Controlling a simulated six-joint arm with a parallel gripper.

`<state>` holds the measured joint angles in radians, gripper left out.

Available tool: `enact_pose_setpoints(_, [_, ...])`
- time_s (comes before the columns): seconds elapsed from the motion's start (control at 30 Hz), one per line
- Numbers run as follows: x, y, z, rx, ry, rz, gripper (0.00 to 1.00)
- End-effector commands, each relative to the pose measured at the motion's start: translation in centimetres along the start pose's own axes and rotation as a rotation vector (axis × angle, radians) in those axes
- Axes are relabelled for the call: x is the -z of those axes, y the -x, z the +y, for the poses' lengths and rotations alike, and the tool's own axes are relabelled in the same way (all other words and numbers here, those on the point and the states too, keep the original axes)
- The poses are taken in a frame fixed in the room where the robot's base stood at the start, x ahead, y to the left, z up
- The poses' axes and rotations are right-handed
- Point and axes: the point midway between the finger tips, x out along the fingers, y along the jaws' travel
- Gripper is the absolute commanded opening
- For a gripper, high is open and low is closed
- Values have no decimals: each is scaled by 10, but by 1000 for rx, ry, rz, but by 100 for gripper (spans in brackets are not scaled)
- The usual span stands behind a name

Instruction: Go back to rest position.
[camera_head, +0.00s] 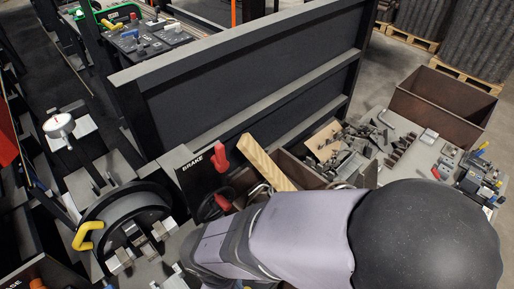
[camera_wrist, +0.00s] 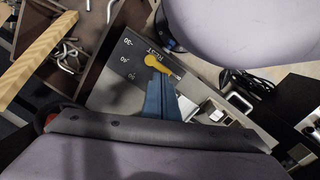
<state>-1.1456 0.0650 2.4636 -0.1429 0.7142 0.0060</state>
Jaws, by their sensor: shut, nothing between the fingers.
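My gripper is not visible in either view. In the head view my arm reaches in from the lower right, and its far end is cut off at the bottom edge. The wrist view is partly filled by lavender arm parts of mine at the top right and bottom. Between them is a dark panel (camera_wrist: 118,68) with lettering that seems to read HOIST and a yellow-handled lever (camera_wrist: 155,62). A blue piece (camera_wrist: 160,97) lies below the lever.
A BRAKE panel with a red handle (camera_head: 220,158) and a wooden bar (camera_head: 266,163) stand close beside my arm. A large dark panel (camera_head: 240,90) rises behind. A brown bin (camera_head: 441,98) is at the right. A yellow handle (camera_head: 86,236) is at the lower left.

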Motion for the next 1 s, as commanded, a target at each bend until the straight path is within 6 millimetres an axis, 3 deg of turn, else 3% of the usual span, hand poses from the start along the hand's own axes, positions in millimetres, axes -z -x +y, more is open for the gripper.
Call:
enact_pose_setpoints(0.2, [-37,-3,44,117,-426,-8,0])
enact_pose_setpoints(0.6, [-113,-2,135,137,-997,38,0])
enact_pose_setpoints(0.8, [-147,-3,156,134,-1179,44,0])
enact_pose_setpoints(1.0, [-161,-5,162,136,-1248,39,0])
